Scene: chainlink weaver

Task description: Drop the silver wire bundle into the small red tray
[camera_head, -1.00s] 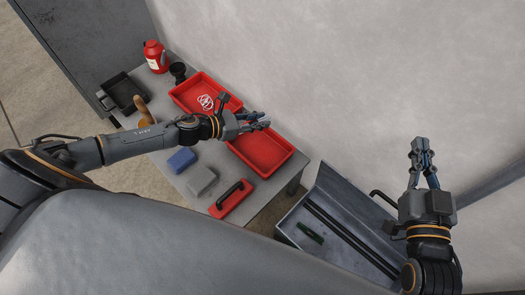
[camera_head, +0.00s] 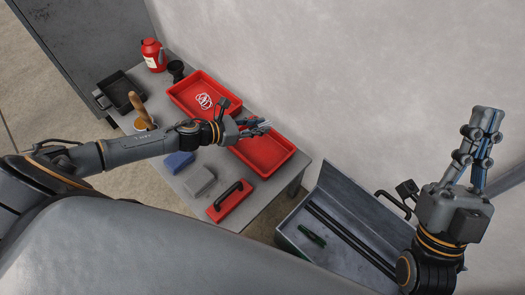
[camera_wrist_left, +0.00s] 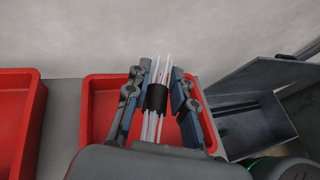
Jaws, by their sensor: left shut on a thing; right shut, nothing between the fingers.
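The silver wire bundle (camera_wrist_left: 157,98), thin pale strands with a black band round the middle, is between the fingers of my left gripper (camera_head: 262,126) in the left wrist view. My left gripper is shut on it and holds it over the small red tray (camera_head: 272,160). That tray also shows behind the fingers in the left wrist view (camera_wrist_left: 101,99); the part of it that shows looks empty. The gripper and wrist hide part of it. My right gripper (camera_head: 487,125) is shut and empty, raised at the far right, away from the trays.
A second red tray (camera_head: 177,100) holding a coil of white wire (camera_head: 204,101) stands beside it. A blue block (camera_head: 178,161), a grey block (camera_head: 199,180) and a red tool with a black handle (camera_head: 230,200) lie on the table. An open grey toolbox (camera_head: 335,255) stands to the right.

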